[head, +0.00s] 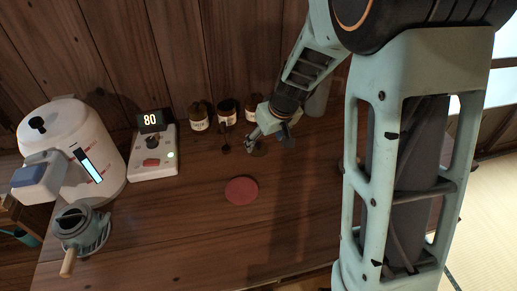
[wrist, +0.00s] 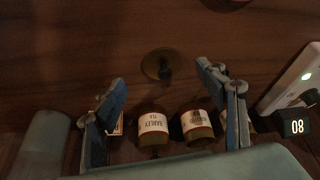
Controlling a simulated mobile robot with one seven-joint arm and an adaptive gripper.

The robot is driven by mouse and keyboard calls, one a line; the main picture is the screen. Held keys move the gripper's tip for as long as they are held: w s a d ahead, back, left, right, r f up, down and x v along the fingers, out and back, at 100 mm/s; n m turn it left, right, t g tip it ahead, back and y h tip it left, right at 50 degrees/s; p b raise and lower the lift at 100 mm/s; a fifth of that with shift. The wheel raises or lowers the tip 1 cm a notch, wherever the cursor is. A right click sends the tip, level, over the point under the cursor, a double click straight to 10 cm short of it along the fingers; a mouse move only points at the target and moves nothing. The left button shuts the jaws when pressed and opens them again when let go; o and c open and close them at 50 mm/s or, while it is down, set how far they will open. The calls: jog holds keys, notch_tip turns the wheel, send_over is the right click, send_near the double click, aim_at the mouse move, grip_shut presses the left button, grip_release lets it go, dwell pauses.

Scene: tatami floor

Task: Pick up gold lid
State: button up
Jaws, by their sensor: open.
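The gold lid (wrist: 158,64) is a small round disc with a dark knob, lying on the wooden counter. In the wrist view it sits between and just beyond my fingertips. In the head view the lid (head: 260,150) shows dimly, close below my gripper. My gripper (wrist: 160,76) is open, with its two blue fingers spread wide to either side of the lid and nothing between them. In the head view my gripper (head: 269,139) points down at the counter. I cannot tell the exact height of the fingertips above it.
A red round mat (head: 241,190) lies in front.

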aim_at(260, 145)
jog(key=x, duration=0.5)
jog(key=shift+w+a, duration=0.15)
jog(key=shift+a, duration=0.1)
jog(key=shift+r, duration=0.1)
jog(key=c, duration=1.1)
jog(key=shift+o, duration=0.2)
jog(key=shift+r, duration=0.15)
